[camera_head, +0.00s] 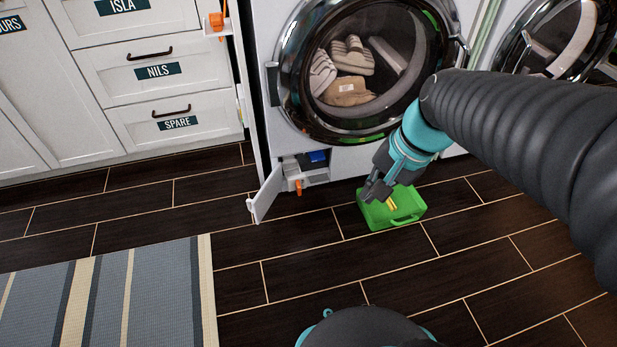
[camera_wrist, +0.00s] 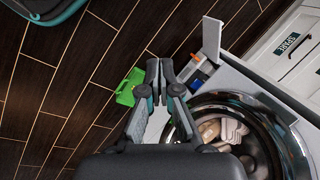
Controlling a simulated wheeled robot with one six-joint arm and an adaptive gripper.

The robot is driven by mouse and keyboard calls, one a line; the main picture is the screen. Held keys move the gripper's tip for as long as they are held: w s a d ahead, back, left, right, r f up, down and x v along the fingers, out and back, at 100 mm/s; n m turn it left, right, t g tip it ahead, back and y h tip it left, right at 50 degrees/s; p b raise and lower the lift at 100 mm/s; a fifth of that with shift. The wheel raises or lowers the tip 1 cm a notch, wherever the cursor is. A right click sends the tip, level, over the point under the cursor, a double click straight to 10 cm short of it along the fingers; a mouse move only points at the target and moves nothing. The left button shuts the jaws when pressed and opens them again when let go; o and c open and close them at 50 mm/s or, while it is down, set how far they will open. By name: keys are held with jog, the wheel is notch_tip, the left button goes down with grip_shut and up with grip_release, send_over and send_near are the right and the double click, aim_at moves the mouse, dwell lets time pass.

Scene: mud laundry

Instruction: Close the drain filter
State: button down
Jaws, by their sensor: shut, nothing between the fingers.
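The drain filter sits in a small opening low on the left of the washer. Its orange part (camera_head: 298,186) shows at the front of the opening, with a blue part (camera_head: 317,156) inside. The white access flap (camera_head: 265,195) is swung open to the left. In the wrist view the flap (camera_wrist: 211,38) and a blue part (camera_wrist: 202,75) show beyond my fingers. My gripper (camera_head: 370,195) is shut and empty, to the right of the opening and apart from it, in front of or over the green container. It also shows in the wrist view (camera_wrist: 159,65).
The green container (camera_head: 410,203) with a handle stands on the dark floor before the washer (camera_head: 345,155). The washer's round door is shut, with shoes (camera_head: 348,92) behind the glass. White drawers (camera_head: 165,115) stand left. A striped rug (camera_head: 110,300) lies front left.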

jog(key=w+a+f+m+g+y, duration=0.1)
jog(key=w+a+f+m+y, duration=0.3)
jog(key=w+f+m, duration=0.5)
jog(key=w+a+f+m+g+y, duration=0.1)
jog(key=w+a+f+m+y, duration=0.2)
jog(key=w+f+m+y, duration=0.45)
jog(key=w+d+f+m+t, duration=0.1)
jog(key=w+f+m+t, duration=0.15)
jog(key=f+m, duration=0.5)
jog(key=w+d+f+m+t, duration=0.2)
jog(key=f+m+t, duration=0.25)
jog(key=f, duration=0.65)
jog(key=w+d+f+m+t, duration=0.1)
jog(key=w+f+m+t, duration=0.15)
jog(key=f+m, duration=0.6)
jog(key=w+a+f+n, duration=0.1)
jog(key=w+a, duration=0.7)
jog(key=a, duration=0.1)
jog(key=shift+w+a+f+y+b, duration=0.15)
jog(key=shift+w+a+y+b, duration=0.05)
jog(key=shift+a+y+b, duration=0.2)
